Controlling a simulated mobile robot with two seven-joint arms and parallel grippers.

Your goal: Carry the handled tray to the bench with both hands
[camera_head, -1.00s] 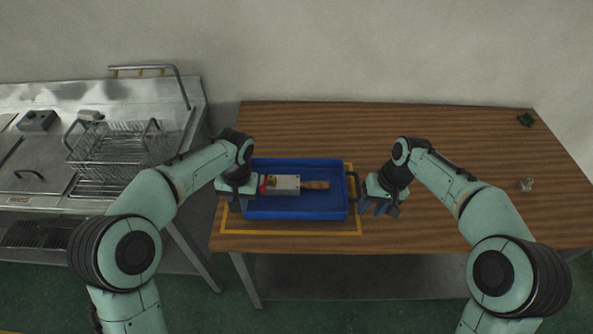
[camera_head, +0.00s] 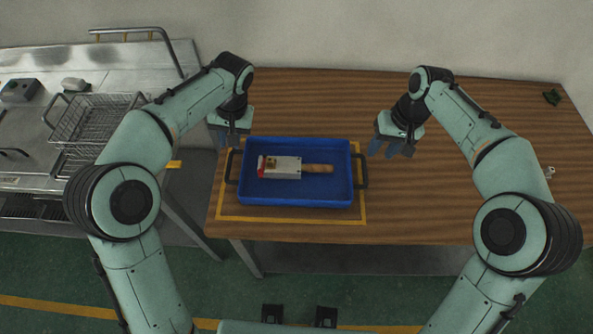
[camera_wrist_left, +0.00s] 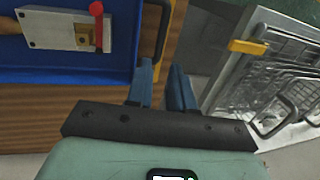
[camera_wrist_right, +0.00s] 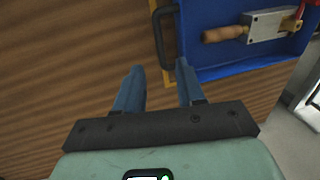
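The blue tray (camera_head: 300,198) lies flat on the wooden bench, within a yellow outline, with a dark handle at each end. The left handle (camera_head: 233,167) and right handle (camera_head: 360,171) are both free of my fingers. In the tray lies a metal block tool (camera_head: 283,167) with a wooden grip and red knob. My left gripper (camera_head: 228,139) is open and empty, behind the tray's left end; its spread fingers show in the left wrist view (camera_wrist_left: 163,82). My right gripper (camera_head: 390,148) is open and empty, beyond the tray's back right corner, and its parted fingers show in the right wrist view (camera_wrist_right: 160,78).
A metal counter (camera_head: 30,140) with a wire basket (camera_head: 92,120) stands to the left across a gap.

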